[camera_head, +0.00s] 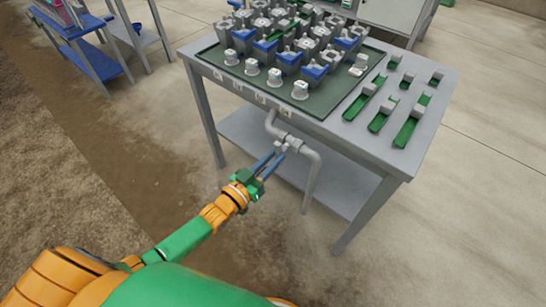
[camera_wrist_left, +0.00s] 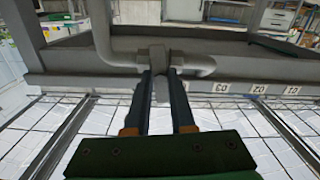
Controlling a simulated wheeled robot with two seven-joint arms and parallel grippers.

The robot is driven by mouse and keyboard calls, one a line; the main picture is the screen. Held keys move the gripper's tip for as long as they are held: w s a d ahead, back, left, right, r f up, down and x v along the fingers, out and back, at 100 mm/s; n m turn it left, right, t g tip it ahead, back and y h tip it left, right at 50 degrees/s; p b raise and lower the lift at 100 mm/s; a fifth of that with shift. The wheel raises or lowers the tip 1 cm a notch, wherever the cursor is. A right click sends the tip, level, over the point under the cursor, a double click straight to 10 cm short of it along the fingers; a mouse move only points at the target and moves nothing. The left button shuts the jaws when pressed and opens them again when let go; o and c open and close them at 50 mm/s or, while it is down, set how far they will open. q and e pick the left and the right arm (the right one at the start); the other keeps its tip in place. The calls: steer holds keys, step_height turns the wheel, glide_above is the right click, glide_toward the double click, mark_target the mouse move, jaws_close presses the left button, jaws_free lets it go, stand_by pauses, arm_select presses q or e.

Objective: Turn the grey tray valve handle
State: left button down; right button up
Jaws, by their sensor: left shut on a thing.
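The grey valve (camera_head: 293,142) sits on a grey pipe (camera_head: 313,180) below the front edge of the table. Its small grey handle (camera_head: 280,149) points toward my left gripper (camera_head: 272,158), which reaches it from the lower left. In the left wrist view the blue fingers of the left gripper (camera_wrist_left: 162,95) lie on either side of the grey handle (camera_wrist_left: 161,88), shut on it. The valve body (camera_wrist_left: 154,54) shows just beyond the fingertips. The fingers hide part of the handle. My right gripper is in neither view.
The grey table (camera_head: 432,100) bears a dark green tray (camera_head: 225,62) with several grey and blue pieces. Several green strips with grey blocks lie on its right side. A lower shelf (camera_head: 250,130) runs behind the pipe. Floor in front is clear.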

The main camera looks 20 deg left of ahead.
arm_select(q)
steer(key=shift+m, duration=0.7)
steer(key=c, duration=0.8)
jaws_free()
steer(key=shift+o, duration=0.2)
steer(key=p+v, duration=0.1)
steer(key=v, duration=0.6)
